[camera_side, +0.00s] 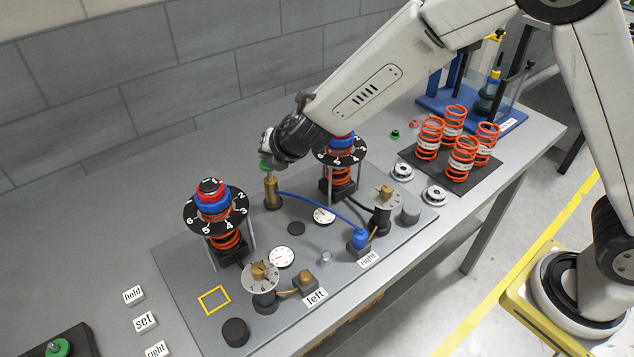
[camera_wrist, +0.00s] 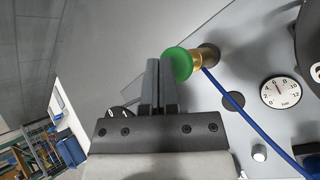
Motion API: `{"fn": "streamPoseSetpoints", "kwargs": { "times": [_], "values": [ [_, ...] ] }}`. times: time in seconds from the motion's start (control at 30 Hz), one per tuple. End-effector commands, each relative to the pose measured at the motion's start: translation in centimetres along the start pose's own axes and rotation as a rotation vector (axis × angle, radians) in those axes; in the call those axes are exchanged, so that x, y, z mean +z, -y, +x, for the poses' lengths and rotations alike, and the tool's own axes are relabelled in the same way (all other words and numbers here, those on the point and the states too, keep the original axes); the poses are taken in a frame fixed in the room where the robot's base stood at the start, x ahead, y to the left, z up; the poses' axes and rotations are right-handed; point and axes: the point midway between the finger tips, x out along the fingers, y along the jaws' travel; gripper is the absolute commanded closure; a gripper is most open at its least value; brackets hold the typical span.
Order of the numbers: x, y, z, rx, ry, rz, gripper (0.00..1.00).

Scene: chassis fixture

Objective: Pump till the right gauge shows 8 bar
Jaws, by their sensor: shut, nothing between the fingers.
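The pump is a brass cylinder (camera_side: 271,192) with a green knob (camera_side: 265,166) on top. In the wrist view the green knob (camera_wrist: 181,63) is just right of my fingertips. My gripper (camera_wrist: 160,63) is shut and empty. In the side view my gripper (camera_side: 268,158) is at the top of the pump; I cannot tell whether it touches the knob. The right gauge (camera_side: 323,215) is a white dial near the blue hose. It appears to be the dial in the wrist view (camera_wrist: 281,92), its thin needle pointing roughly upward, near 6; the exact reading is unclear.
The left gauge (camera_side: 281,257) lies nearer the front. Spring towers stand left (camera_side: 214,205) and right (camera_side: 341,160) of the pump. Orange springs (camera_side: 462,156) stand further right.

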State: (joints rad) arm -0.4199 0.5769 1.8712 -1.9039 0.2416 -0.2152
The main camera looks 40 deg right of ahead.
Motion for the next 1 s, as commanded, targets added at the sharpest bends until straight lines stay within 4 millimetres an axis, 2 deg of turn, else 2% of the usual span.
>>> {"fn": "streamPoseSetpoints", "kwargs": {
  "times": [1.0],
  "values": [
    [-0.49,0.5,0.64,-0.001,-0.001,-0.002,1.0]
  ]
}}
